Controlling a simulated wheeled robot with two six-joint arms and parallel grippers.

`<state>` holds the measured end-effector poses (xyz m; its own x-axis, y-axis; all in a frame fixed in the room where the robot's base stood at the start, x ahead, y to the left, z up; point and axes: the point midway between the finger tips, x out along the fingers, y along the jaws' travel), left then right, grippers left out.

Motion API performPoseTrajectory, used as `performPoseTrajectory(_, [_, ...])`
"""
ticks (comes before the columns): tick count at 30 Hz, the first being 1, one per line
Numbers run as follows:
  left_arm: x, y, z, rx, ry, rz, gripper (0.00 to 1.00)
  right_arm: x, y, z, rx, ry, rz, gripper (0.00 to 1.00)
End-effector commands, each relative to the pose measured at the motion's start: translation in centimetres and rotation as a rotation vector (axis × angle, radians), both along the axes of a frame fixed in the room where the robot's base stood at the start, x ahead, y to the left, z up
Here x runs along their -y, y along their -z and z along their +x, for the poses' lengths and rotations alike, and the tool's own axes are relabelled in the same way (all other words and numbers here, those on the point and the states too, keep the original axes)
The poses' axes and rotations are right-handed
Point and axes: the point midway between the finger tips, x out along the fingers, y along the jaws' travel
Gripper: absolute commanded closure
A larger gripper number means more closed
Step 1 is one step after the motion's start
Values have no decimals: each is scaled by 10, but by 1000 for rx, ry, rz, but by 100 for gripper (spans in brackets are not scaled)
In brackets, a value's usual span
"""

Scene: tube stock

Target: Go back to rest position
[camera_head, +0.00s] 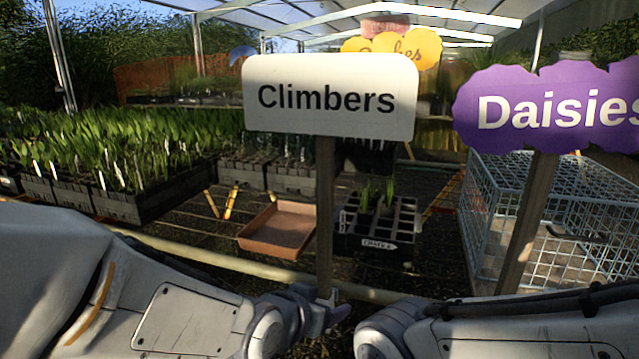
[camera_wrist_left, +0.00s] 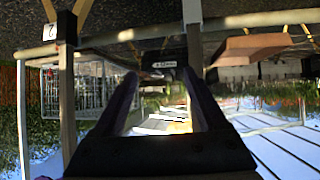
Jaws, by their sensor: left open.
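My left gripper (camera_head: 325,308) is at the bottom centre of the head view, small and partly hidden by my arm, at the foot of the Climbers sign's post. In the left wrist view its two dark fingers (camera_wrist_left: 162,85) stand apart with nothing held between them. That view looks upside down. My right arm comes in from the right in the head view, but its gripper is not visible.
The white Climbers sign (camera_head: 331,97) and purple Daisies sign (camera_head: 560,108) stand on posts ahead. Behind them are a terracotta tray (camera_head: 279,229), a black cell tray (camera_head: 375,243) with a few seedlings, a wire crate (camera_head: 480,215) and potted plants (camera_head: 120,150) at left.

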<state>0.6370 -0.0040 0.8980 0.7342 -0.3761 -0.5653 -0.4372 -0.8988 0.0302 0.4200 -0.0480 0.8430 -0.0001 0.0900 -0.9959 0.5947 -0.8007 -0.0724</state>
Motion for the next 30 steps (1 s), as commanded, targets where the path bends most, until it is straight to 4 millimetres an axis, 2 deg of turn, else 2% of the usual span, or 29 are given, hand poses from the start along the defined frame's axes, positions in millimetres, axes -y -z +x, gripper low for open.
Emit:
performPoseTrajectory(1, [3, 11, -22, -89, 31, 38, 25, 0, 0, 0, 0, 0, 0, 50])
performPoseTrajectory(6, [-6, 44, -97, -388, 112, 186, 25, 0, 0, 0, 0, 0, 0, 50])
performPoseTrajectory(11, [-24, 55, -156, -592, 168, 305, 25, 0, 0, 0, 0, 0, 0, 50])
performPoseTrajectory(17, [-51, 55, -217, -798, 224, 441, 25, 0, 0, 0, 0, 0, 0, 50])
performPoseTrajectory(18, [-52, 39, -219, -809, 223, 447, 25, 0, -16, 0, -1, 0, -1, 50])
performPoseTrajectory(26, [-52, -24, -218, -805, 220, 443, 25, 0, -80, 0, 0, 0, 0, 50])
performPoseTrajectory(30, [-52, -68, -217, -805, 220, 443, 25, 0, -124, 0, 0, 0, 0, 50])
